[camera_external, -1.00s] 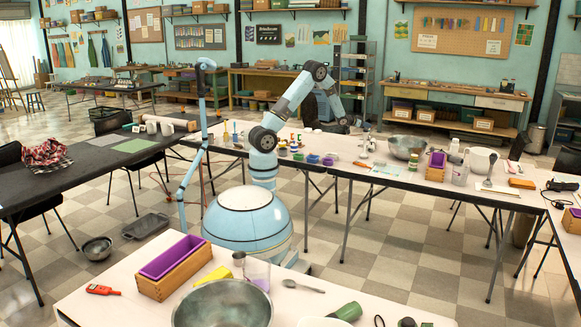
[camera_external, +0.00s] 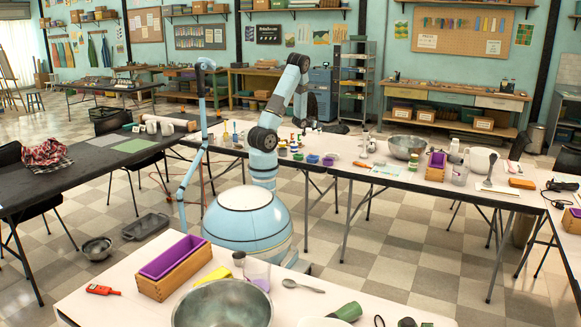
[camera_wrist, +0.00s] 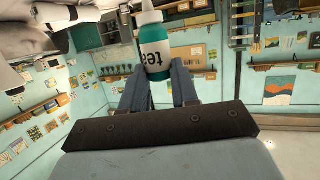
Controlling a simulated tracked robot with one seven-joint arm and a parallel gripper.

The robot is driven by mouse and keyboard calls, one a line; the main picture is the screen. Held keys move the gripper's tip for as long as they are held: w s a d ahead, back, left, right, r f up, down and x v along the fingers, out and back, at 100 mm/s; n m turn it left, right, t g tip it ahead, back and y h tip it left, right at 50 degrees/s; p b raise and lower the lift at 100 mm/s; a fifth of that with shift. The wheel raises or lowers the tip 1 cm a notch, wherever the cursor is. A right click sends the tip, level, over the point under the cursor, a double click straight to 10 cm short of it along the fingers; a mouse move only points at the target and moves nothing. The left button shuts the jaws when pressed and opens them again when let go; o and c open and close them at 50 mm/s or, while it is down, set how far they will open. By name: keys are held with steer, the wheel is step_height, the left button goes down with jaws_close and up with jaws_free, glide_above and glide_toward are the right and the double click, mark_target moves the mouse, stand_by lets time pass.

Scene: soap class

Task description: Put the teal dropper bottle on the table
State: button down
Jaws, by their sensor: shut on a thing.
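The teal dropper bottle (camera_wrist: 154,47) shows in the wrist view with a white label and a pale top. My gripper (camera_wrist: 155,70) is shut on it, with one finger on each side of its body. The label letters appear upside down in this view. In the external view my gripper (camera_external: 300,119) is small and dark, low over the far side of the white table (camera_external: 400,178). I cannot make out the held bottle there, nor tell whether it touches the table.
Several small bottles and coloured jars (camera_external: 298,155) stand on the white table near my arm. A metal bowl (camera_external: 403,147) and a purple-lined wooden box (camera_external: 437,165) stand farther right. A near table holds another bowl (camera_external: 222,304).

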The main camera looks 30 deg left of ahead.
steer(key=s+a+f+n+y, duration=0.3)
steer(key=s+a+f+y, duration=0.1)
steer(key=s+a+f, duration=0.15)
step_height(320, 180, up, 14)
steer(key=a+f, duration=0.1)
steer(key=w+a+r+n+g+y, duration=0.1)
steer(key=w+a+r+n+y, duration=0.2)
steer(key=a+n+y, duration=0.15)
steer(key=w+a+r+n+g+y, duration=0.1)
steer(key=w+a+r+n+y, duration=0.1)
steer(key=w+a+n+y, duration=0.3)
steer(key=s+a+f+n+g+y, duration=0.1)
steer(key=s+a+n+g+y, duration=0.45)
steer(key=a+g, duration=0.25)
steer(key=s+d+f+n+g, duration=0.2)
steer(key=s+f+n+g, duration=0.25)
steer(key=f+g, duration=0.35)
steer(key=shift+n+t+h, duration=0.3)
steer(key=shift+n+t, duration=0.15)
steer(key=shift+t, duration=0.15)
steer(key=shift+w+a+f, duration=0.55)
steer(key=shift+w+f, duration=1.75)
steer(key=shift+w, duration=0.15)
steer(key=shift+w+a+f, duration=0.6)
steer(key=shift+w+f, duration=1.75)
steer(key=shift+w, duration=0.05)
steer(key=shift+w+a+f, duration=0.55)
steer(key=shift+w+f, duration=1.75)
steer(key=shift+w, duration=0.15)
